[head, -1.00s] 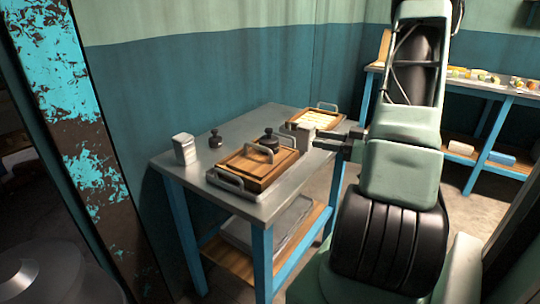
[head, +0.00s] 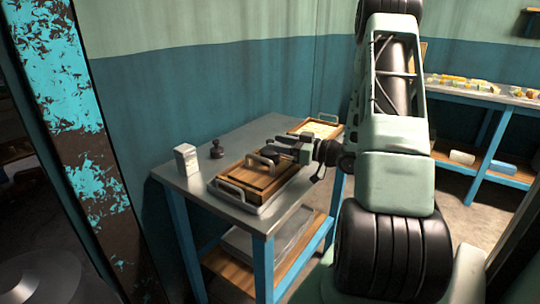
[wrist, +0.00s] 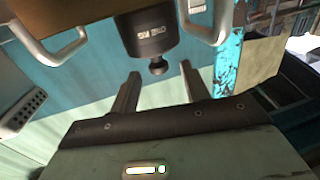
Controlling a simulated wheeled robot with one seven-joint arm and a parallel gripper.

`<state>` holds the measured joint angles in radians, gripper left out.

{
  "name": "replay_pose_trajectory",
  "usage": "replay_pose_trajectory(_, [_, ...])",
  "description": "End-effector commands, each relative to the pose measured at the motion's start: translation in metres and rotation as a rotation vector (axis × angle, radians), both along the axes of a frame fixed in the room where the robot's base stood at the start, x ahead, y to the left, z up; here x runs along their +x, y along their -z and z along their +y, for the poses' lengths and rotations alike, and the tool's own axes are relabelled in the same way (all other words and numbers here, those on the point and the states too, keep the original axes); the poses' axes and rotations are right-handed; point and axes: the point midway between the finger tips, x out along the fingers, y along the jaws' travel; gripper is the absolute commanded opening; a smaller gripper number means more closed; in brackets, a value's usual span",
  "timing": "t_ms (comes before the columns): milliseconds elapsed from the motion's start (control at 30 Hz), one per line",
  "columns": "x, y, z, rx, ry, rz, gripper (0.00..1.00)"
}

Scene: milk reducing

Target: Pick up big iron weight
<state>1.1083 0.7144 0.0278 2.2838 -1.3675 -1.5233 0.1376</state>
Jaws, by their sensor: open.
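The big iron weight (wrist: 150,32) is dark, with pale lettering and a knob. It sits on the wooden press board (head: 262,180) on the metal table, and in the head view my gripper (head: 284,147) partly hides it. In the wrist view my gripper (wrist: 160,74) is open and empty. Its two fingers point toward the weight, with the knob close to the fingertips and roughly between them. I see no contact.
The board has metal handles (head: 229,188) near the weight. A smaller dark weight (head: 216,149) and a pale metal box (head: 187,159) stand at the table's left. Another wooden tray (head: 317,129) lies at the back right. The table's front left is clear.

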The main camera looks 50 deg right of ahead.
Motion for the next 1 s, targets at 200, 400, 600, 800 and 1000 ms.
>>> replay_pose_trajectory(200, [0.028, 0.001, 0.007, -0.001, -0.001, -0.001, 0.46])
replay_pose_trajectory(400, [0.033, 0.001, 0.009, -0.001, 0.000, 0.000, 0.46])
replay_pose_trajectory(600, [0.033, 0.001, 0.009, -0.001, 0.000, 0.000, 0.18])
replay_pose_trajectory(800, [0.033, 0.001, 0.008, -0.001, 0.000, 0.000, 0.00])
replay_pose_trajectory(1000, [0.033, -0.001, 0.008, -0.002, 0.000, -0.005, 0.00])
